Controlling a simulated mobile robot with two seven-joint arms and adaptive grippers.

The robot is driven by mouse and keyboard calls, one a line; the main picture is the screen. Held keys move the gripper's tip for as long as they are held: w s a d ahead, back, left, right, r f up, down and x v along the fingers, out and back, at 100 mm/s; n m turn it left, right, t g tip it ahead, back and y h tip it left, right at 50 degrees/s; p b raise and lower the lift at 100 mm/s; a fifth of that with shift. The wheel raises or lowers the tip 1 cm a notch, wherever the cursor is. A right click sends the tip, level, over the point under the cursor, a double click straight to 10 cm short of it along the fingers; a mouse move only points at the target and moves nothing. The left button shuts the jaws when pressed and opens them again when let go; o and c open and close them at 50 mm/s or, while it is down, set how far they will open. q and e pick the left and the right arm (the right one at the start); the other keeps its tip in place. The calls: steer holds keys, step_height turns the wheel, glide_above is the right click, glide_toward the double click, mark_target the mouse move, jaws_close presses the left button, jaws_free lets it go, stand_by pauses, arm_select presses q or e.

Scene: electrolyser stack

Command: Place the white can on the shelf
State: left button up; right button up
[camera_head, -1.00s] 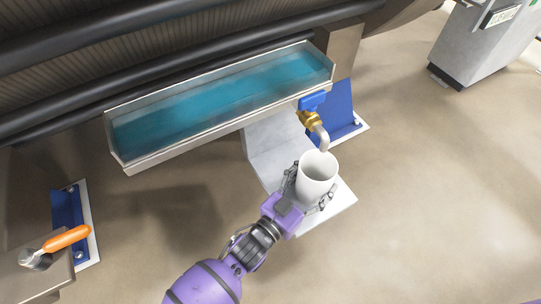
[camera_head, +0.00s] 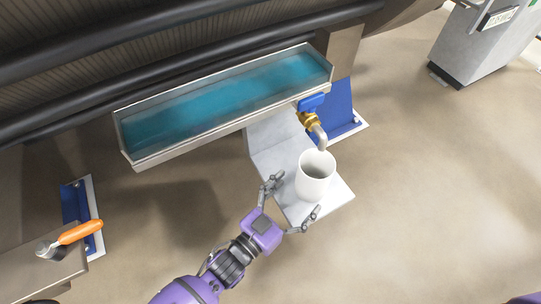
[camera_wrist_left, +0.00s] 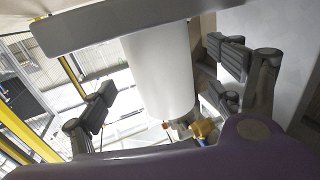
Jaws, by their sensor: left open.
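The white can (camera_head: 314,180) stands upright, open end up, on the pale grey shelf (camera_head: 336,199), below the spout of the tap (camera_head: 318,134). My left gripper (camera_head: 294,197) is open, its purple palm on the near-left side of the can. Its fingers spread to either side of the can's near part, and a gap shows between palm and can. In the left wrist view the can (camera_wrist_left: 160,70) lies between the two spread finger pads of the left gripper (camera_wrist_left: 163,97), which look clear of it. My right gripper is not in view.
A long trough of blue-green liquid (camera_head: 220,105) runs behind the shelf. The tap has a blue handle (camera_head: 311,103). A blue bracket (camera_head: 338,108) stands right of the shelf. An orange-handled tool (camera_head: 77,233) lies on a ledge at lower left.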

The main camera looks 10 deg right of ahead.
arm_select(q)
steer(key=p+v, duration=0.1)
steer(key=v, duration=0.4)
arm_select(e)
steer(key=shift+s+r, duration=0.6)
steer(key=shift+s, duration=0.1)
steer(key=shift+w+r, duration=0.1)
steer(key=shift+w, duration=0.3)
arm_select(q)
steer(key=shift+d, duration=0.1)
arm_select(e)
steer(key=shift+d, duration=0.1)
